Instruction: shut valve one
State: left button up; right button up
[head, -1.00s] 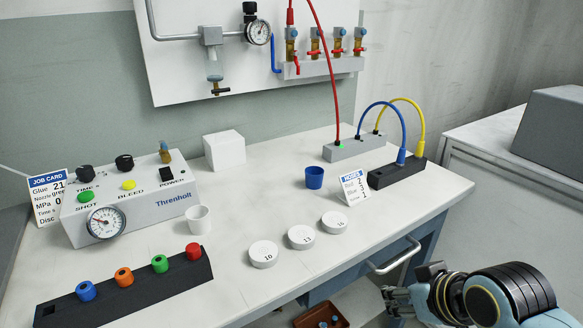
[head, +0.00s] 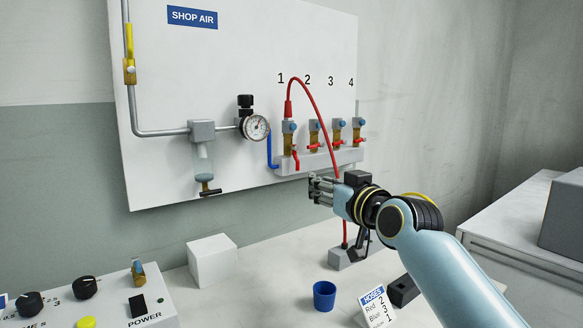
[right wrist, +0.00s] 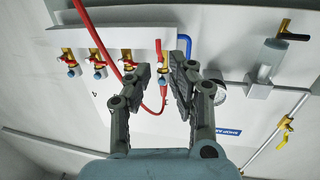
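Valve one (head: 289,140) is the brass valve under the number 1 on the wall panel. Its red lever (head: 296,160) hangs down, while the levers of the other valves lie sideways. The red hose (head: 318,100) is plugged into its top and arches down to the right. My right gripper (head: 320,190) is open and empty, in front of and below the valve row, apart from it. In the right wrist view, its spread fingers (right wrist: 162,72) frame the area of valve one, which they partly hide. My left gripper is not in view.
Valves 2, 3 and 4 (head: 358,130) sit close to the right on the grey manifold (head: 345,158). A blue pipe (head: 270,150) and a gauge (head: 256,127) are to the left. A white block (head: 212,260) and blue cup (head: 324,295) stand on the bench below.

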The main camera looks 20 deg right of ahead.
aim_at(298, 166)
jog(key=w, duration=0.2)
jog(key=w+b, duration=0.1)
jog(key=w, duration=0.1)
jog(key=w+r, duration=0.1)
jog(key=w, duration=0.1)
jog(key=shift+w+a, duration=0.3)
jog(key=shift+a, duration=0.1)
jog(key=w, duration=0.2)
jog(key=w+b, duration=0.1)
jog(key=shift+w+a, duration=0.3)
jog(key=shift+w, duration=0.6)
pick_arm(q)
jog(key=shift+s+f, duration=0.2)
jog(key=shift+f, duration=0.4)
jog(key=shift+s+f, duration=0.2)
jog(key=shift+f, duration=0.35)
pick_arm(e)
jog(key=shift+c, duration=0.2)
